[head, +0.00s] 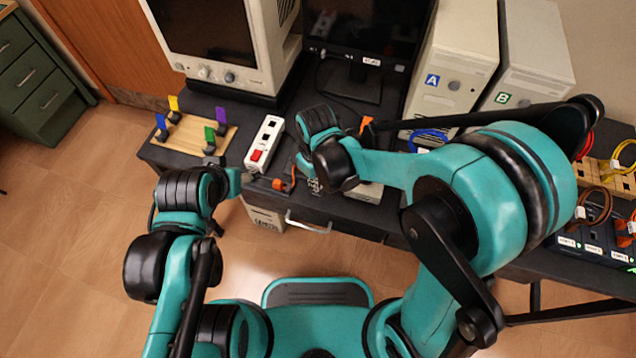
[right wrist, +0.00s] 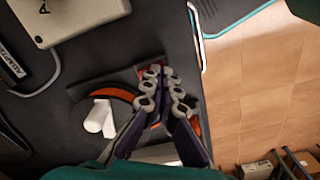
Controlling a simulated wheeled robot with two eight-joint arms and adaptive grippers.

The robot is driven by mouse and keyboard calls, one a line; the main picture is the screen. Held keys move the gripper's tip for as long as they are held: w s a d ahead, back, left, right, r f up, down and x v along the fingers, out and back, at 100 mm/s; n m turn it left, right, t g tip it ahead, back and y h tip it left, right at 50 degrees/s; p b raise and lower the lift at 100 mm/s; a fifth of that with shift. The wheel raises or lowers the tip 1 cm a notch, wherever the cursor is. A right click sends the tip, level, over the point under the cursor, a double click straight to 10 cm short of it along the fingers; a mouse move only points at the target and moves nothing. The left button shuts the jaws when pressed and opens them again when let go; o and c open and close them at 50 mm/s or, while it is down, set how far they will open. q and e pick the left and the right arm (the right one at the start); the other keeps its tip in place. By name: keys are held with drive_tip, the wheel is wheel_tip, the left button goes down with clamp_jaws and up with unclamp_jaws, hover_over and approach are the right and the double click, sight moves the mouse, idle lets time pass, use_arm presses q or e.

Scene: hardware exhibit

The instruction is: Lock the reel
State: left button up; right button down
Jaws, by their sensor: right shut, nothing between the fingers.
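The reel (right wrist: 122,93) shows in the right wrist view as a dark base with an orange curved band and a white cylindrical piece (right wrist: 98,118) beside it. In the head view, what looks like the reel (head: 281,184) is a small dark and orange item near the desk's front edge, partly covered by my right arm. My right gripper (right wrist: 160,78) is shut and empty, its fingertips over the reel's side nearest the desk edge. I cannot tell whether they touch it. In the head view it is near the reel (head: 296,175). My left gripper (head: 213,161) is small and mostly hidden by its arm.
A white power strip (head: 264,144) with a red switch and a wooden board (head: 188,135) with coloured clips lie left of the reel. A pale box (right wrist: 75,16) stands close by. Towers A (head: 450,70) and B (head: 530,60) stand behind. A drawer handle (head: 306,223) protrudes below.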

drive_tip(key=shift+r+p, duration=2.65)
drive_tip(key=shift+r, duration=0.85)
drive_tip(key=shift+f, duration=0.1)
drive_tip(key=s+d+r+m+t, duration=0.2)
drive_tip(key=d+r, duration=0.4)
drive_tip(key=d, duration=0.3)
drive_tip(key=s+d+r+m+t, duration=0.3)
drive_tip(key=d+r+m+t, duration=0.2)
drive_tip(key=d, duration=0.3)
drive_tip(key=shift+d+r+m, duration=0.4)
drive_tip(key=shift+r+m, duration=0.3)
drive_tip(key=shift+r, duration=0.05)
drive_tip(key=shift+s, duration=0.1)
